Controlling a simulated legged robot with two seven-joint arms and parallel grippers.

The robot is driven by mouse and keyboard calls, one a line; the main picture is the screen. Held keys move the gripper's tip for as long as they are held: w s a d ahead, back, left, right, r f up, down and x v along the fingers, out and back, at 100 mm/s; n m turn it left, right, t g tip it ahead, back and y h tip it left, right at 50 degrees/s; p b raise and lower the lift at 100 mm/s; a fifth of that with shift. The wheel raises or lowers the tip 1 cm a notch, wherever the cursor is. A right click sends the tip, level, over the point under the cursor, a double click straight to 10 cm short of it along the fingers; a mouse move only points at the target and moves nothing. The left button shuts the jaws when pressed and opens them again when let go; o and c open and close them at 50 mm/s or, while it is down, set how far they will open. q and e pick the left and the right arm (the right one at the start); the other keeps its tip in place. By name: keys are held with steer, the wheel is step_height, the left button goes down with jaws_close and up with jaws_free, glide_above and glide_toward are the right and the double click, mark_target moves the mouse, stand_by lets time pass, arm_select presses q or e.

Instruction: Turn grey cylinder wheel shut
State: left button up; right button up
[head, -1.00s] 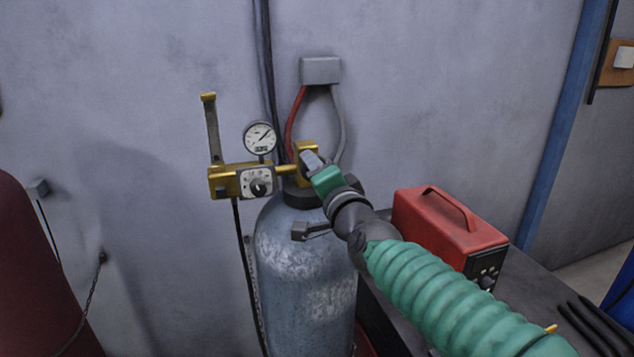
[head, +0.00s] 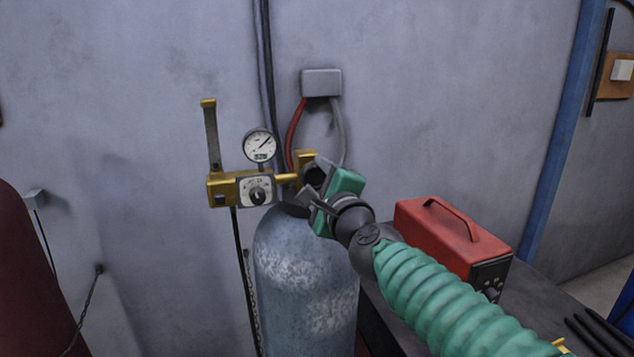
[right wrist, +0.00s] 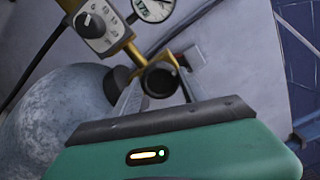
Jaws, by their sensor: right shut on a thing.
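The grey cylinder (head: 305,265) stands upright against the wall, with a brass valve and regulator (head: 226,188) at its top. Its wheel (head: 315,174) is a small dark round knob on the right of the brass valve, partly covered by my gripper. In the right wrist view the wheel (right wrist: 160,79) sits between the two grey fingers. My right gripper (head: 313,182), green with grey fingers, is shut on the wheel from the right. My left gripper is not in view.
A dial gauge (head: 260,146) stands above the regulator. A dark red cylinder (head: 35,285) is at far left. A grey wall box (head: 321,82) has hoses hanging down behind the valve.

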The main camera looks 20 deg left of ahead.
steer(key=shift+m, duration=0.6)
steer(key=shift+f, duration=0.1)
steer(key=o, duration=1.1)
steer(key=shift+w, duration=0.1)
steer(key=shift+o, duration=1.2)
steer(key=shift+w, duration=0.1)
steer(key=shift+a, duration=0.15)
